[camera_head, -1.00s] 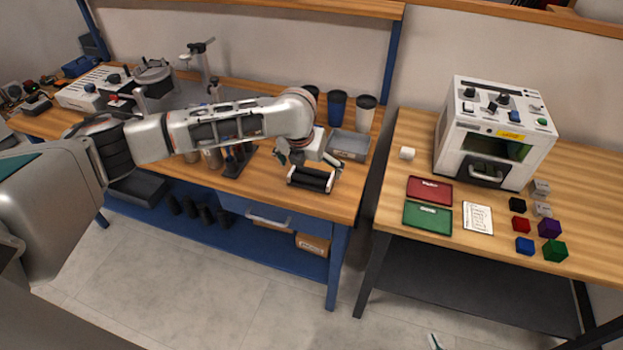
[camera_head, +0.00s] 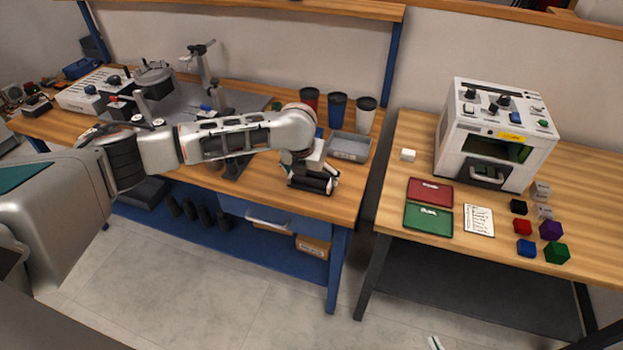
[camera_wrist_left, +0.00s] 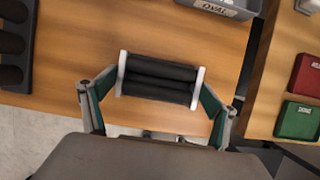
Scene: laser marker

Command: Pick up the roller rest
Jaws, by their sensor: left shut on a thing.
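The roller rest, black rollers between two white end plates, is on the wooden bench near its front right edge in the head view (camera_head: 311,185). It also shows in the left wrist view (camera_wrist_left: 158,82). My left gripper (camera_head: 312,177) is over it, with one finger at each white end plate, shut on it. I cannot see a clear gap between the rest and the bench top. Only a small tip of my right gripper (camera_head: 435,342) shows at the bottom edge of the head view; its jaws cannot be made out.
A grey bin (camera_head: 349,147) stands just behind the roller rest, with several cups behind it. A dark rack (camera_wrist_left: 14,45) is to the left. A gap separates the bench from the right table (camera_head: 394,195), which holds the white laser machine (camera_head: 492,135), trays and cubes.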

